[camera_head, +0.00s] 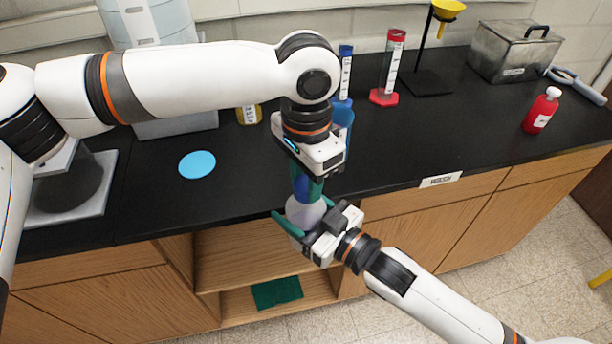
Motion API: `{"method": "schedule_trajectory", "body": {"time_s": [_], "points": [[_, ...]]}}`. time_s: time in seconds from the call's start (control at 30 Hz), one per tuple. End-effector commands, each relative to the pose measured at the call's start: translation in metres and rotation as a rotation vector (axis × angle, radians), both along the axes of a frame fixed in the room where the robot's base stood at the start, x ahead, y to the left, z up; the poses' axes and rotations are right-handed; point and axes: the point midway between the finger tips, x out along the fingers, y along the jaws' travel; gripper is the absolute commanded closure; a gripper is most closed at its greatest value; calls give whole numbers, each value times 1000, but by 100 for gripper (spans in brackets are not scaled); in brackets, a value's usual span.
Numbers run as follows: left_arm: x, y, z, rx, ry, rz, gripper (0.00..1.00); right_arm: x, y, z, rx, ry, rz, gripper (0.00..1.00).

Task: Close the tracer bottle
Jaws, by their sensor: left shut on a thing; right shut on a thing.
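The tracer bottle (304,212) is a pale, rounded bottle held in front of the bench's front edge. My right gripper (297,222) is shut on it, with green fingers around its body. My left gripper (308,188) points down from above and is shut on a blue cap (300,183) at the bottle's top. The cap is directly over the bottle and appears to meet it. My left gripper's fingers partly hide the joint, so I cannot tell whether the cap is seated.
The black bench (240,205) carries a light-blue disc (197,164), a red bottle (541,110), a red-based cylinder (390,70), a stand with a yellow funnel (447,10) and a metal box (512,50). An open wooden shelf (245,255) with a green cloth (277,293) lies below.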

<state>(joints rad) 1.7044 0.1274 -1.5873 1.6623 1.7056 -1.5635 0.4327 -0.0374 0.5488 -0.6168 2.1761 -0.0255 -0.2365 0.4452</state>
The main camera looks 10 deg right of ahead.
Motion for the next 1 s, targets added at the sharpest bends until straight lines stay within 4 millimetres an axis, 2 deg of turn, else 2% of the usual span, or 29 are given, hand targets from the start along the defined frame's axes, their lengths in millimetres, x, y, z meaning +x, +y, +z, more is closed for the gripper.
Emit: {"method": "schedule_trajectory", "body": {"time_s": [0.07,0.1,0.23,0.27,0.53,0.67,1.0], "points": [[1,0,0,0,-1,1,93,0,0,1,1,-2,1,100],[1,0,0,1,-2,1,64,0,0,1,1,-2,1,100],[1,0,0,1,-2,1,43,0,0,1,1,-2,1,100],[1,0,0,0,-1,1,40,0,0,1,1,-2,1,100],[0,0,1,0,-1,1,40,0,0,1,1,-2,1,100],[1,0,11,-1,-2,1,40,0,0,1,1,-2,0,100],[1,-1,80,-2,-3,2,40,0,0,1,1,-2,0,100]]}}
